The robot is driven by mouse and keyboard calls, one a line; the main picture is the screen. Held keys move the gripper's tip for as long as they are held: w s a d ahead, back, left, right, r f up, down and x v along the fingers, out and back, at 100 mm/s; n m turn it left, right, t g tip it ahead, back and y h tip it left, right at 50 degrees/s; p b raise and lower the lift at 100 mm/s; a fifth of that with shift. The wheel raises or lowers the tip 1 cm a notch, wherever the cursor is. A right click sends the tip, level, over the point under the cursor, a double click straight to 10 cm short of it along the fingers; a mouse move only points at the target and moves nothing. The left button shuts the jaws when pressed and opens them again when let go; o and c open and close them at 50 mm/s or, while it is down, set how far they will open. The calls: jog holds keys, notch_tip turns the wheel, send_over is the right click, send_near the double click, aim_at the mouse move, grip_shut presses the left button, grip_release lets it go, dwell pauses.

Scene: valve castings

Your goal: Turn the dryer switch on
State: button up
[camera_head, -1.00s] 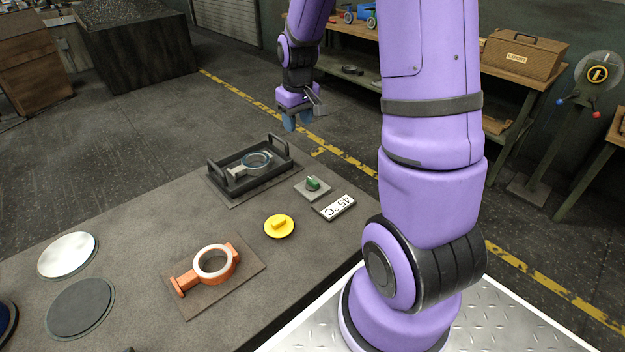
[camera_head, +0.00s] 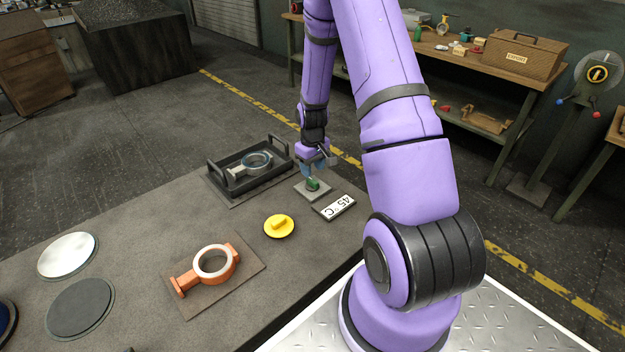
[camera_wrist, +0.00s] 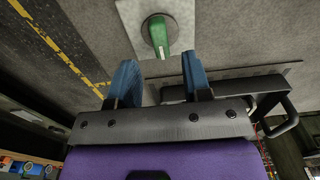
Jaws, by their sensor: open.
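The dryer switch is a green knob (camera_head: 313,184) on a small grey plate (camera_head: 304,193), at the far right part of the table. In the wrist view the green knob (camera_wrist: 158,36) stands on its pale plate (camera_wrist: 129,12), just beyond the fingertips. My gripper (camera_head: 312,173) is above the knob in the head view, fingers pointing down. In the wrist view its two blue fingers (camera_wrist: 159,72) are spread apart with nothing between them. I cannot tell from the head view how large the gap to the knob is.
A black handled tray (camera_head: 214,182) with a ring casting (camera_head: 256,161) is left of the switch. A "45 °C" display (camera_head: 334,207) lies in front. A workbench (camera_head: 505,85) stands behind.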

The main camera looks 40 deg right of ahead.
aim_at(313, 179)
jog(key=shift+f, duration=2.6)
grip_shut()
